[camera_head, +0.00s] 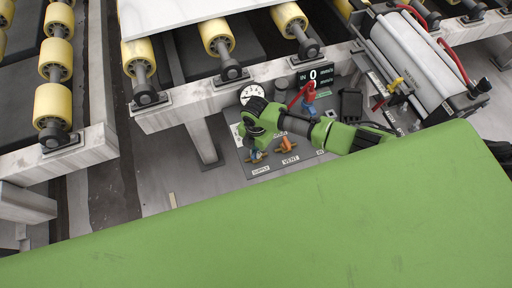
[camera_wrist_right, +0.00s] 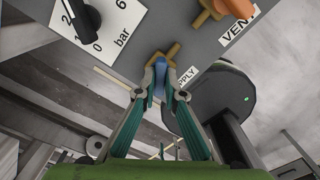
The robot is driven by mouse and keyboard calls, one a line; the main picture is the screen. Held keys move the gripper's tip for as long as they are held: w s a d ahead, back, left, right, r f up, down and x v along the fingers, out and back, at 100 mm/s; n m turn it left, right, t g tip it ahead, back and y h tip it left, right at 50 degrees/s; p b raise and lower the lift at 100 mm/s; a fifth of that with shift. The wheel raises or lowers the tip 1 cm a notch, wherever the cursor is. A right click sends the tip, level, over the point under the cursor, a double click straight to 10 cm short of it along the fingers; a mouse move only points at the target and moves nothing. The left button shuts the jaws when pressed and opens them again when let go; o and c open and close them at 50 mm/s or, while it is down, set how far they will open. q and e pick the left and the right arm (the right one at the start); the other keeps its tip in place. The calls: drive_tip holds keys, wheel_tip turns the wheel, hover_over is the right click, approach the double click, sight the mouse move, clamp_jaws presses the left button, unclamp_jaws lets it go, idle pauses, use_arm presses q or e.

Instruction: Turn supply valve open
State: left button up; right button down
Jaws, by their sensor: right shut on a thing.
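The supply valve has a small blue handle (camera_head: 256,155) above the SUPPLY label (camera_head: 261,170) on the grey panel in the head view. In the right wrist view the blue handle (camera_wrist_right: 159,76) sits on a brass valve body (camera_wrist_right: 172,52), beside the partly covered SUPPLY label (camera_wrist_right: 187,76). My right gripper (camera_wrist_right: 160,83) has its two fingertips on either side of the blue handle, closed on it. In the head view my right gripper (camera_head: 252,149) is over the valve and partly hides it. How far the handle is turned is hard to tell. My left gripper is not in view.
The orange vent handle (camera_head: 286,145) is just right of the supply valve. A round gauge (camera_head: 252,94) and a display reading 0 (camera_head: 314,76) are above. A red-handled part (camera_head: 303,95) is close to my right arm. Yellow rollers (camera_head: 217,36) and a white slab (camera_head: 180,14) lie behind.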

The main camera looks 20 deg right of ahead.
drive_tip(key=m+p, duration=0.1)
drive_tip(key=m, duration=0.2)
drive_tip(key=shift+r+m+p, duration=0.1)
drive_tip(key=shift+m+p, duration=0.85)
drive_tip(key=shift+m, duration=0.95)
drive_tip(key=c, duration=2.1)
unclamp_jaws()
drive_tip(key=shift+c, duration=0.2)
wheel_tip(320, 180, up, 12)
